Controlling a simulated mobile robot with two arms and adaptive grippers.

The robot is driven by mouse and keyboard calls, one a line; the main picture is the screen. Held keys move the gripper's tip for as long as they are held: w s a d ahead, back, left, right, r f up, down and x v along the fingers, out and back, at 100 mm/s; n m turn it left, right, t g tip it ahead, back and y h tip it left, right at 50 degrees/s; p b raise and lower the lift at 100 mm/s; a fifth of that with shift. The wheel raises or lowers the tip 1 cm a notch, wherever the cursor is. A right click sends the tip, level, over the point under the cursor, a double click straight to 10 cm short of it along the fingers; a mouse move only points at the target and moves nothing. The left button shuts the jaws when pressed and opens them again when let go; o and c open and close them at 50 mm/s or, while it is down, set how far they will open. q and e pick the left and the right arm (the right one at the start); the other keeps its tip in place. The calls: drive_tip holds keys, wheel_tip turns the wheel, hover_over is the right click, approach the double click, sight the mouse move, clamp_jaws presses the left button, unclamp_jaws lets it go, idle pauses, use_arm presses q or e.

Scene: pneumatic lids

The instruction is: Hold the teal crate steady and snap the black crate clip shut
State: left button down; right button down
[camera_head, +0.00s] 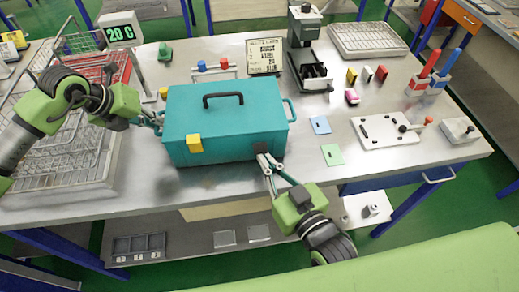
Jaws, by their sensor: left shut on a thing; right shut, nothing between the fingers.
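The teal crate (225,125) stands upright on the metal table, its lid on and a black handle (222,97) on top. A yellow clip (195,144) is on the left of its front face. The black crate clip (261,148) is at the right of the front face, partly hidden by my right gripper; I cannot tell whether it is fastened. My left gripper (158,120) is shut on the side handle at the crate's left end. My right gripper (265,163) is shut and empty, its fingertips at the black clip; contact is not clear.
Wire baskets (70,120) fill the table's left side. A black press (305,50) and a sign (264,57) stand behind the crate. A blue card (320,125), a green card (332,155) and a white plate (385,131) lie to the right. The table's front edge is close to the crate.

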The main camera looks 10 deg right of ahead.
drive_tip(key=shift+w+r, duration=0.3)
drive_tip(key=shift+r, duration=0.3)
idle(0.7)
drive_tip(key=shift+w+r, duration=0.4)
drive_tip(key=shift+w, duration=0.25)
idle(1.2)
drive_tip(key=shift+s, duration=0.1)
drive_tip(key=s, duration=0.5)
idle(0.5)
drive_tip(key=v, duration=0.7)
drive_tip(key=shift+s, duration=0.2)
use_arm(q)
drive_tip(key=c, duration=2.1)
unclamp_jaws()
